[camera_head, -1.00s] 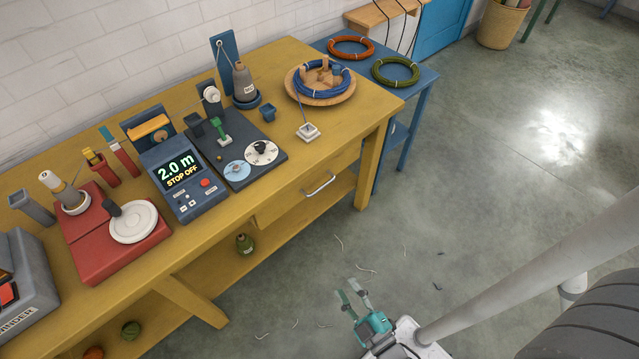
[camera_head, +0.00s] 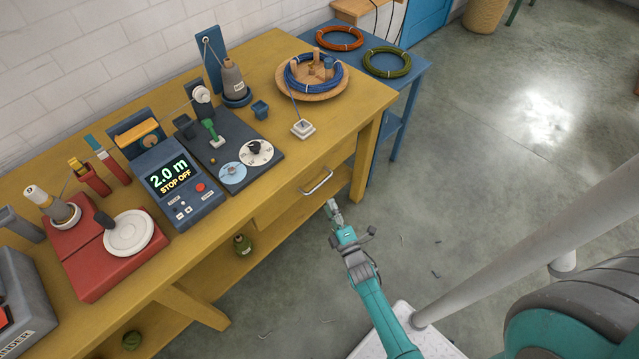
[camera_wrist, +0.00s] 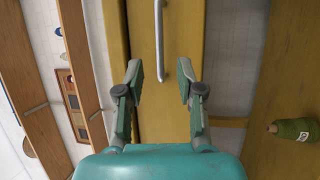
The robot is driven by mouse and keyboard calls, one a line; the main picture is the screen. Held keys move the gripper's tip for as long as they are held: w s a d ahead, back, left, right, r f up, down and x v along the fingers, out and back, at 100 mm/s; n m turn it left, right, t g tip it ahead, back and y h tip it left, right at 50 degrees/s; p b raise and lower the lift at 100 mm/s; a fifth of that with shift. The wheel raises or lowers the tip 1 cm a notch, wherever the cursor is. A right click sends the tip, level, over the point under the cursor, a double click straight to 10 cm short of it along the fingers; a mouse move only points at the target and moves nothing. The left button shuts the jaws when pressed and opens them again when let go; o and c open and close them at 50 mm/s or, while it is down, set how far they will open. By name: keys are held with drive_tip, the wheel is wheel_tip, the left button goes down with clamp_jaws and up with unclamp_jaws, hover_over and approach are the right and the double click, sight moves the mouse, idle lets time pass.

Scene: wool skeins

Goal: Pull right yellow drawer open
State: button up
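The yellow drawer (camera_head: 290,206) is in the right part of the yellow workbench's front, with a silver bar handle (camera_head: 317,183). The drawer front looks flush with the bench. In the wrist view the handle (camera_wrist: 158,45) runs up and down the picture, above and between the fingers. My gripper (camera_head: 333,207) is just in front of and below the handle in the head view. In the wrist view my gripper (camera_wrist: 160,78) is open, its two fingers apart with nothing between them. The fingertips seem short of the handle; contact is not visible.
The yellow bench (camera_head: 262,60) carries a blue display unit (camera_head: 178,183), a red winder (camera_head: 110,246) and a wooden tray (camera_head: 310,95) with blue wool. A green bottle-like thing (camera_head: 242,244) stands on the lower shelf. A blue table (camera_head: 412,78) adjoins at right. Floor in front is open.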

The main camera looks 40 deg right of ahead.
sight(320, 184)
drive_tip(key=x, duration=0.9)
drive_tip(key=shift+w, duration=0.15)
clamp_jaws()
